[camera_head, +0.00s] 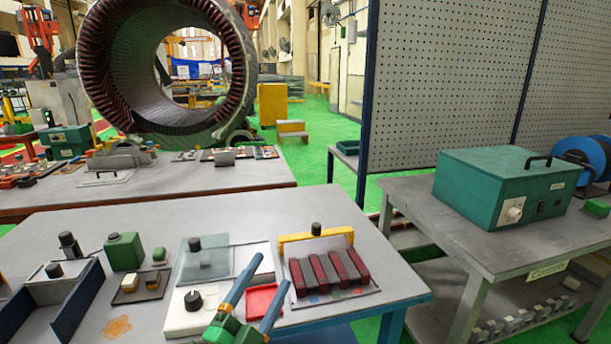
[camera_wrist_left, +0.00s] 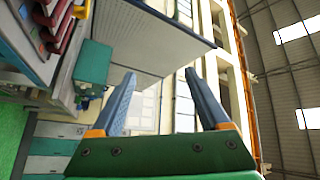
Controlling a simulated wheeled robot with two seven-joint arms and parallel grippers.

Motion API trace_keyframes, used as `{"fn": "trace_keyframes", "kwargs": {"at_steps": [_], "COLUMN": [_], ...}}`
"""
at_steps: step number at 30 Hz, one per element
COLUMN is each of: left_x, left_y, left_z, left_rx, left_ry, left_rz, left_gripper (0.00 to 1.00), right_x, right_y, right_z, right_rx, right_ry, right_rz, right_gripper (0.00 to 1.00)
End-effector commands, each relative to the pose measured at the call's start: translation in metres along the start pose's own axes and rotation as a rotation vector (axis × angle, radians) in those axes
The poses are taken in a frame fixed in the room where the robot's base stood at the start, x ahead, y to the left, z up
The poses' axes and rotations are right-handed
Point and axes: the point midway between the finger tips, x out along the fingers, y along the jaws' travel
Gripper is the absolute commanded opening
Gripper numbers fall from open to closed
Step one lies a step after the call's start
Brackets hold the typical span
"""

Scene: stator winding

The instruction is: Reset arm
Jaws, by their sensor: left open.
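My left gripper (camera_head: 271,270) is over the front of the near workbench (camera_head: 80,211) in the head view. Its two blue-grey fingers are apart, with nothing between them. The fingers point up and to the right, near a small red tray (camera_head: 259,300) and to the left of a board with several dark red bars (camera_head: 319,270). In the left wrist view the same open gripper (camera_wrist_left: 160,74) points towards a pale wall and windows, with empty space between the fingertips. My right gripper is in neither view.
A yellow bar (camera_head: 316,237) stands behind the red bars. A white block with a black knob (camera_head: 192,310) and a green box (camera_head: 123,251) stand to the left. A teal box (camera_head: 505,185) sits on the right bench. A large stator ring (camera_head: 99,66) is at the back.

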Motion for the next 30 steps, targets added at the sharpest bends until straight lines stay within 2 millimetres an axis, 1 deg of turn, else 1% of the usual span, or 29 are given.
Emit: {"fn": "trace_keyframes", "kwargs": {"at_steps": [1,2,3,5,6,8,9,11,12,14,15,17,18,19,21,23,26,29,30], "left_x": [-0.024,-0.042,-0.067,-0.105,-0.129,-0.164,-0.186,-0.216,-0.236,-0.264,-0.281,-0.307,-0.323,-0.336,-0.338,-0.341,-0.351,-0.367,-0.376], "left_y": [0.014,0.024,0.039,0.063,0.076,0.095,0.106,0.12,0.128,0.139,0.144,0.152,0.155,0.158,0.178,0.195,0.224,0.254,0.267], "left_z": [0.04,0.063,0.087,0.111,0.121,0.129,0.132,0.132,0.13,0.125,0.12,0.111,0.105,0.099,0.114,0.124,0.141,0.158,0.165], "left_rx": [-0.156,-0.241,-0.336,-0.451,-0.512,-0.589,-0.634,-0.691,-0.725,-0.771,-0.799,-0.838,-0.861,-0.879,-0.873,-0.87,-0.866,-0.861,-0.858], "left_ry": [-0.214,-0.344,-0.497,-0.689,-0.797,-0.937,-1.021,-1.133,-1.201,-1.297,-1.356,-1.441,-1.495,-1.536,-1.548,-1.556,-1.571,-1.589,-1.597], "left_rz": [0.024,0.046,0.08,0.137,0.174,0.231,0.268,0.323,0.36,0.414,0.45,0.505,0.541,0.57,0.581,0.589,0.604,0.622,0.63], "left_gripper": [0.79,0.79,0.79,0.79,0.79,0.79,0.79,0.79,0.79,0.79,0.79,0.79,0.79,0.79,0.79,0.79,0.79,0.79,0.79], "right_x": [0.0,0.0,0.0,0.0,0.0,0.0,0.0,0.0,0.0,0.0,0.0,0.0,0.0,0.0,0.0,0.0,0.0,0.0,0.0], "right_y": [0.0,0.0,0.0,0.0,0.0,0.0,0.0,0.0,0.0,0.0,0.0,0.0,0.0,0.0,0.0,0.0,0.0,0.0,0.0], "right_z": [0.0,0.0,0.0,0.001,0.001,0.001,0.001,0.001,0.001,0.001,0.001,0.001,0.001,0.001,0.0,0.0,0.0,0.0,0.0], "right_rx": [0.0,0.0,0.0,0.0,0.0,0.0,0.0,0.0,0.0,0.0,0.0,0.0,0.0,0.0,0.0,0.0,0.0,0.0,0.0], "right_ry": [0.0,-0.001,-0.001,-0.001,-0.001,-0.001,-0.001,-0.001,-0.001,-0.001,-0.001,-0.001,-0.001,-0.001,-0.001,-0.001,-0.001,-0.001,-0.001], "right_rz": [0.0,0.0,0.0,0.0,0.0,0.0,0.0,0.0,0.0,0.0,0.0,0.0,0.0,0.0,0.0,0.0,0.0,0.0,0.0], "right_gripper": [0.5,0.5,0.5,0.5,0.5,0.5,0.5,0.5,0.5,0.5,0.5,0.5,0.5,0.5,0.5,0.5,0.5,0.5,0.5]}}
